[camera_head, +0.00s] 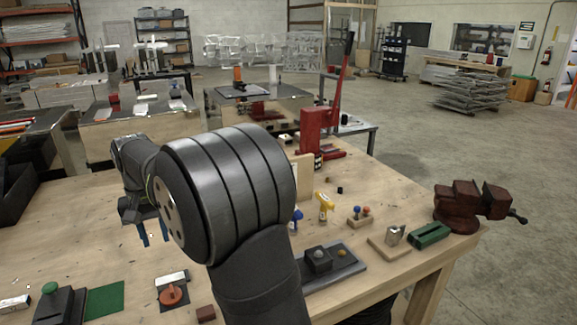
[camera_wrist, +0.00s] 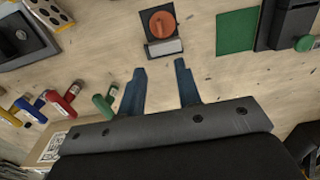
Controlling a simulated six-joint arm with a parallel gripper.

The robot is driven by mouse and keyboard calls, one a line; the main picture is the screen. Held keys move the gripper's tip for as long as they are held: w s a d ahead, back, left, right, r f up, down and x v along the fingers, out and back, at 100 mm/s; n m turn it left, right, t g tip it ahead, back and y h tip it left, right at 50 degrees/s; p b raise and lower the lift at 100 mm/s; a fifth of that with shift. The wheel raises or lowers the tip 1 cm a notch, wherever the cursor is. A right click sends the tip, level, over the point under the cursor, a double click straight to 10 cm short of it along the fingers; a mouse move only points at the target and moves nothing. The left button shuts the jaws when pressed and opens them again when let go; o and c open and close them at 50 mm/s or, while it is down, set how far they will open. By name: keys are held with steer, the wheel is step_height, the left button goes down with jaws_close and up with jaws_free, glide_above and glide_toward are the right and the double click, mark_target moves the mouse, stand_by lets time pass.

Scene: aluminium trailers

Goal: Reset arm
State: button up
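My gripper (camera_wrist: 160,93) shows in the wrist view with its two blue fingers apart and nothing between them. In the head view my gripper (camera_head: 154,238) hangs over the wooden table (camera_head: 395,205), partly hidden behind my own dark arm. Bare tabletop lies below the fingers. An orange round knob on a dark plate (camera_wrist: 161,24) lies ahead of the fingertips in the wrist view, apart from them.
A green pad (camera_wrist: 236,31) lies beside a dark block. Green, red, blue and yellow handled pieces stand left of the fingers in the wrist view, the green one (camera_wrist: 105,103) closest. A red press (camera_head: 318,125) and red vise (camera_head: 470,204) stand on the table.

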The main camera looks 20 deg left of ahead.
mark_target(171, 287)
step_height(171, 287, down, 18)
steer(key=shift+r, duration=0.25)
stand_by(0.4)
steer(key=shift+r, duration=0.1)
